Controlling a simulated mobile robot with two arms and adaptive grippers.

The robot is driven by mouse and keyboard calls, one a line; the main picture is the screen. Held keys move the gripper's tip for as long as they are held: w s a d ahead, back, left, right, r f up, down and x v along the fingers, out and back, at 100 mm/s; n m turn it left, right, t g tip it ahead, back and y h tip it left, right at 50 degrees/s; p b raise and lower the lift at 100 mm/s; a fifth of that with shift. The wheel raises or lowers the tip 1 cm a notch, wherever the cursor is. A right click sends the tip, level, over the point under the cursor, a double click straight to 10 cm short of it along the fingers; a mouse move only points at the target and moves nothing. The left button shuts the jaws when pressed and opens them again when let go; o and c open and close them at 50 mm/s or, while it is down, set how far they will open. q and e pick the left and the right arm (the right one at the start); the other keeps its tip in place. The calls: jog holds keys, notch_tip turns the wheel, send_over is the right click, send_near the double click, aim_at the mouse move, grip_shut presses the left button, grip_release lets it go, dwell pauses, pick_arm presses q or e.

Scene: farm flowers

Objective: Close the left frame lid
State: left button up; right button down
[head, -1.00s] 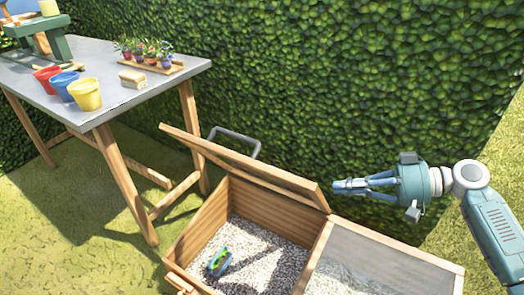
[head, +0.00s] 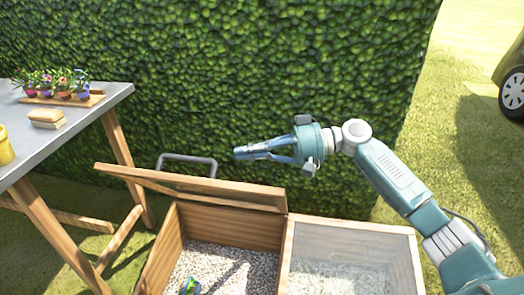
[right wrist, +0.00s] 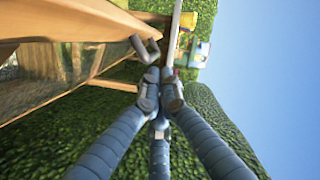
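The left frame lid (head: 205,188) is a wood-rimmed glazed panel, standing raised and tilted over the left box (head: 232,228) of the cold frame. A grey bar handle (head: 187,159) shows behind the lid. My right gripper (head: 240,153) points left, just beyond the lid's upper edge in the head view and to the right of the handle. Its fingers are together and empty. In the right wrist view, the fingertips (right wrist: 161,88) lie near the handle (right wrist: 145,48), with the lid's wood (right wrist: 60,18) at upper left. Contact is not visible. My left gripper is out of view.
The right frame lid (head: 345,245) lies shut over gravel. A small blue and green object (head: 190,286) lies in the left box. A table (head: 75,105) with flower pots and a brush (head: 47,118) stands left. A hedge (head: 250,70) rises behind.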

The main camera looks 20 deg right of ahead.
jog(key=a+f, duration=0.2)
jog(key=a, duration=0.1)
jog(key=shift+s+a, duration=0.2)
jog(key=shift+a, duration=0.05)
jog(key=shift+s+a+f, duration=0.25)
jog(key=shift+s, duration=0.3)
jog(key=shift+s+a+f, duration=0.1)
jog(key=shift+a+f, duration=0.05)
